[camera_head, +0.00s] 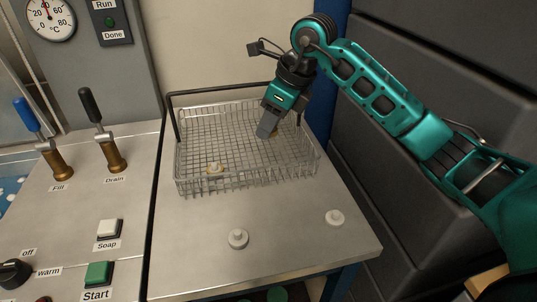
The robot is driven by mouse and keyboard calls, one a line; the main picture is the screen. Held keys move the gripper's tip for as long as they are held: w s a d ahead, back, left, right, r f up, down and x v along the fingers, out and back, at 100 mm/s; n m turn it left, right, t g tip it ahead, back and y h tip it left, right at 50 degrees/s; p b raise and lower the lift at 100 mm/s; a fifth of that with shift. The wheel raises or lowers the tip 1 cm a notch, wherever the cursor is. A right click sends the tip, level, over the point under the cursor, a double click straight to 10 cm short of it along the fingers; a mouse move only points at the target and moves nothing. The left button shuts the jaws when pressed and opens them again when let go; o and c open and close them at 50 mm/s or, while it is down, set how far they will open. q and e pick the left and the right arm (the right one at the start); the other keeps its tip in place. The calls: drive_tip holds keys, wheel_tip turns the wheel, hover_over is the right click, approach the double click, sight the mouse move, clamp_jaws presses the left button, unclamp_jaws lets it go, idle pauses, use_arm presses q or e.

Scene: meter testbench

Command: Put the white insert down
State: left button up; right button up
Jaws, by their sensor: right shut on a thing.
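My right gripper (268,134) reaches down into the wire basket (178,186), toward its right back part. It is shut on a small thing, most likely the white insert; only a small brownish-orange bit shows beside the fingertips. The fingers hide the rest, and I cannot tell if it touches the basket floor. My left gripper is not in view.
A control panel with Fill and Drain levers (112,155) stands left.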

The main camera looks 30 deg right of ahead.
sight(264, 164)
wheel_tip(264, 164, down, 8)
drive_tip(key=shift+f, duration=0.15)
idle(0.3)
drive_tip(key=shift+f+b, duration=0.25)
drive_tip(key=shift+b, duration=0.15)
drive_tip(key=o, duration=1)
drive_tip(key=shift+r, duration=0.1)
drive_tip(key=shift+d+r, duration=0.1)
drive_tip(key=shift+r, duration=0.35)
drive_tip(key=p+v, duration=0.1)
drive_tip(key=v, duration=1)
drive_tip(key=shift+s+d+r, duration=0.1)
drive_tip(key=shift+s+r, duration=0.05)
drive_tip(key=shift+s, duration=0.05)
